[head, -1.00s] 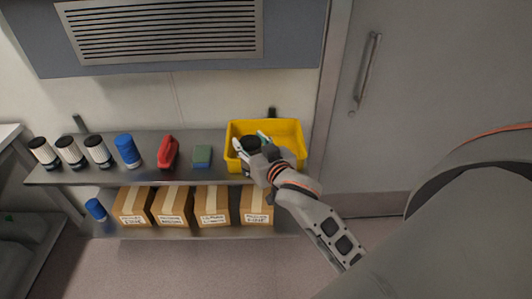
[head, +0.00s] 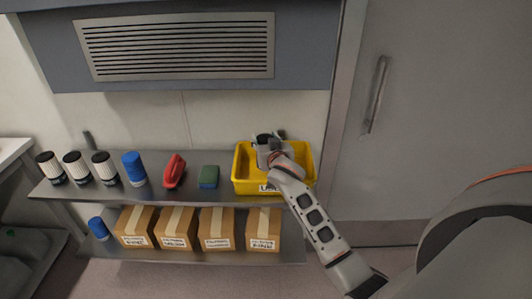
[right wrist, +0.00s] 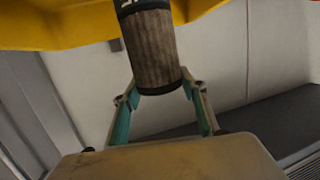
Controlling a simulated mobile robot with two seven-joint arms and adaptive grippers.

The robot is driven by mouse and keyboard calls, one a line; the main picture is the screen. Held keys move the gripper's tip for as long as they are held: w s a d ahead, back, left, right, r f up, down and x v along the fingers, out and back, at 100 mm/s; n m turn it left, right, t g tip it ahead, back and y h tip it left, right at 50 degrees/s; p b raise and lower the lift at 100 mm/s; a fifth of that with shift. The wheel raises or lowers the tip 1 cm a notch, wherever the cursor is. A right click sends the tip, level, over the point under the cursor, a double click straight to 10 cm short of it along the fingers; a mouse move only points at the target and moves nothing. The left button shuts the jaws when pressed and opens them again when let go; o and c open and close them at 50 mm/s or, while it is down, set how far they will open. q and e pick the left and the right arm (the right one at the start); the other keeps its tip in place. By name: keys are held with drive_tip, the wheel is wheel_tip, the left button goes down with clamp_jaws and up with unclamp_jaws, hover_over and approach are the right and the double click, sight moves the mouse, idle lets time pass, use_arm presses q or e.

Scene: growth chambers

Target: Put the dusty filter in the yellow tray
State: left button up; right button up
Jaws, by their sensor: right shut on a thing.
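The dusty filter (right wrist: 152,50), a grey-brown pleated cylinder with dark ends, is between the teal fingers of my right gripper (right wrist: 160,92) in the right wrist view. The gripper is shut on it. The yellow tray (right wrist: 60,28) shows behind the filter at the top of that view. In the head view the tray (head: 305,178) stands at the right end of the upper shelf, and my right gripper (head: 265,143) is over it, towards its back. The gripper and wrist mostly hide the filter there. I cannot tell whether the filter touches the tray. My left gripper is not in view.
On the upper shelf (head: 110,200), left of the tray, are a green block (head: 209,176), a red object (head: 174,171), a blue cylinder (head: 134,168) and several clean white filters (head: 77,167). Cardboard boxes (head: 176,229) stand below. A vent panel (head: 180,47) overhangs the shelf.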

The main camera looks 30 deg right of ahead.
drive_tip(key=shift+f+b, duration=0.4)
drive_tip(key=shift+f, duration=1.6)
drive_tip(key=o, duration=1.6)
drive_tip(key=shift+f, duration=0.1)
